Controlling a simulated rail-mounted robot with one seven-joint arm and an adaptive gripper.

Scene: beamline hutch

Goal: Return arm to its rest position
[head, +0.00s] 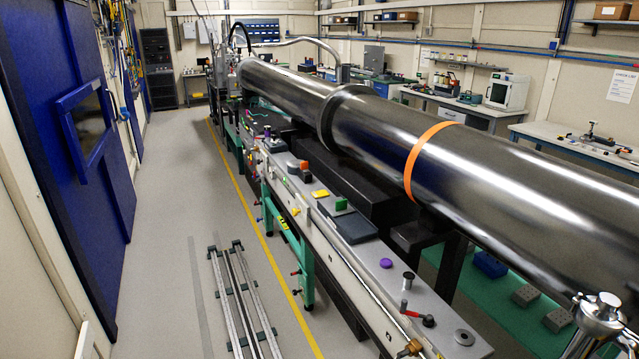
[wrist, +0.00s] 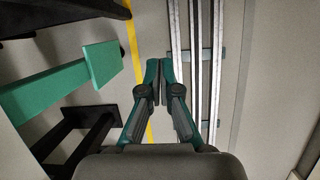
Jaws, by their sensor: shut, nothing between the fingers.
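My gripper (wrist: 159,82) shows in the wrist view, pointing down at the floor. Its two green and dark fingers are together at the tips with nothing between them. It hangs over the yellow floor line (wrist: 133,50) and beside the floor rail (wrist: 195,60). A green support foot (wrist: 102,64) is to the left of the fingers, apart from them. My arm and gripper do not show clearly in the head view.
The long steel beam pipe (head: 470,185) runs above a bench (head: 450,315) carrying small coloured parts. The floor rail (head: 240,310) lies left of the yellow line. A blue door (head: 85,130) is at left.

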